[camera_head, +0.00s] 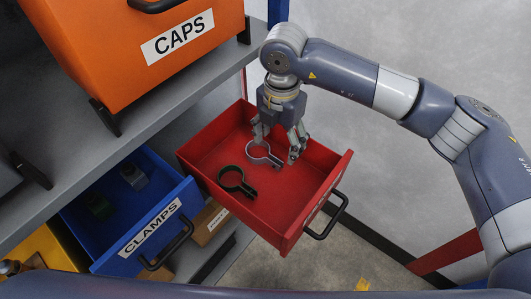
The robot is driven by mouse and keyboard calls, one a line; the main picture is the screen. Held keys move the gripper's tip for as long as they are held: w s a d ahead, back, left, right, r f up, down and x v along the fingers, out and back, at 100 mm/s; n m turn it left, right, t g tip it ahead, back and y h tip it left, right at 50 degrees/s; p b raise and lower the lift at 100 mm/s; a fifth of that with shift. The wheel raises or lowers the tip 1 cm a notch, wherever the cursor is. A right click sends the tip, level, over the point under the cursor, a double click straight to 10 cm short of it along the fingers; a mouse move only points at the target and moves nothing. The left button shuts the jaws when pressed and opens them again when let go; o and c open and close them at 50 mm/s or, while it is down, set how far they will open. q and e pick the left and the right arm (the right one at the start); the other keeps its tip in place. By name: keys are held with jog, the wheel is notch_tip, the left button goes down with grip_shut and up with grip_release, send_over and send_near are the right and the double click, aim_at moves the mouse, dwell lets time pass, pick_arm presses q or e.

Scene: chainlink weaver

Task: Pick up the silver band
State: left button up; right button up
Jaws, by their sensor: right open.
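The silver band (258,158) is a ring-shaped clamp with a short stem. It lies in the open red drawer (215,153), near the drawer's middle. A similar dark band (231,189) lies beside it, to the left and nearer the bottom of the picture. My right gripper (278,153) comes down from above into the red drawer, over the silver band. Its fingers are apart, one on each side of the silver band's upper part in the picture. I cannot tell whether they touch it. My left gripper is not in view.
A blue drawer (135,222) labelled CLAMPS stands open to the left, with small parts in it. An orange bin (90,50) labelled CAPS sits on a grey shelf (55,110) at upper left. The red drawer's walls and black handle (327,220) are close to the gripper.

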aim_at(273, 158)
jog(key=shift+a+f+p, duration=0.15)
jog(key=shift+f+p, duration=0.15)
jog(key=shift+f, duration=0.05)
jog(key=f+p, duration=0.1)
jog(key=f, duration=0.1)
jog(key=f+p, duration=0.1)
jog(key=shift+s+a+f, duration=0.15)
jog(key=shift+a+f, duration=0.2)
jog(key=shift+a, duration=0.05)
jog(key=shift+f, duration=0.45)
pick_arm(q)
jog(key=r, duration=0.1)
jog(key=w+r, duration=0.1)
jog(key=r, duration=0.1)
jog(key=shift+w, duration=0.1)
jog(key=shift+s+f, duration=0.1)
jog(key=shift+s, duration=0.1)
pick_arm(e)
jog(key=c, duration=1.2)
